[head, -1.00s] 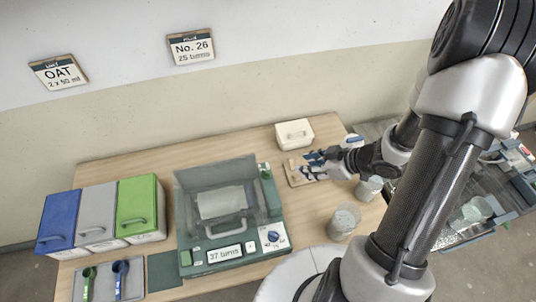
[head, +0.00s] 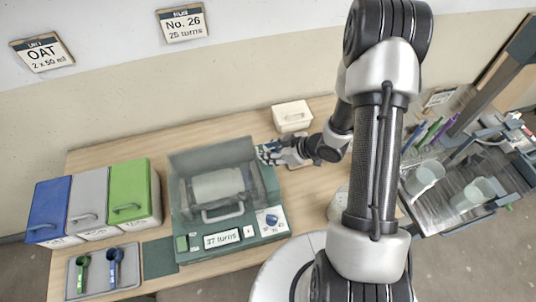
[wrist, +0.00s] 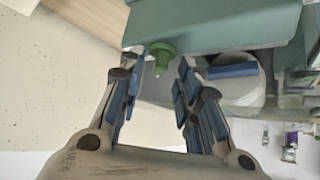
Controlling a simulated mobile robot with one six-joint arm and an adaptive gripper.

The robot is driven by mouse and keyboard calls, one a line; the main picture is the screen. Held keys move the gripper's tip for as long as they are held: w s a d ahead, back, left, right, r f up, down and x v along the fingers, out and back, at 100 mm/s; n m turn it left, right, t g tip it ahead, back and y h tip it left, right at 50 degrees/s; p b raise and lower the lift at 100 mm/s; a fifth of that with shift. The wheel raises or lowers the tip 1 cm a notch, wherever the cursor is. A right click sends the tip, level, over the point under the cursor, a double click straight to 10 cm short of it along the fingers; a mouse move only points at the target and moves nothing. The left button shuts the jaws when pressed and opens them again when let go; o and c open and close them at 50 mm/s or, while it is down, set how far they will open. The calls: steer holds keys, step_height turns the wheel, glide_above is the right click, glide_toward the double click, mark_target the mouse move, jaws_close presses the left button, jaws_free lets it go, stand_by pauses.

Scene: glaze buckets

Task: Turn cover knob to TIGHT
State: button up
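The teal machine (head: 233,250) stands on the wooden table with a clear cover (head: 200,160) over a pale drum (head: 217,186). In the wrist view a green knob (wrist: 160,55) sticks out from the machine's teal side (wrist: 215,25). My gripper (wrist: 158,75) is open, with its blue-padded fingers on either side of the knob and a visible gap to it. In the head view my gripper (head: 268,153) is at the cover's right side and hides the knob there. A blue dial (head: 272,220) sits on the front panel. No TIGHT mark is readable.
Blue (head: 48,208), grey (head: 88,201) and green (head: 128,190) lidded bins stand left of the machine. A white box (head: 292,116) is behind my gripper. A round pale thing with a blue bar (wrist: 232,70) is close to the right finger in the wrist view.

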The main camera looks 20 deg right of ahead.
steer(key=shift+x, duration=0.8)
steer(key=shift+c, duration=0.2)
steer(key=shift+s, duration=0.1)
jaws_close()
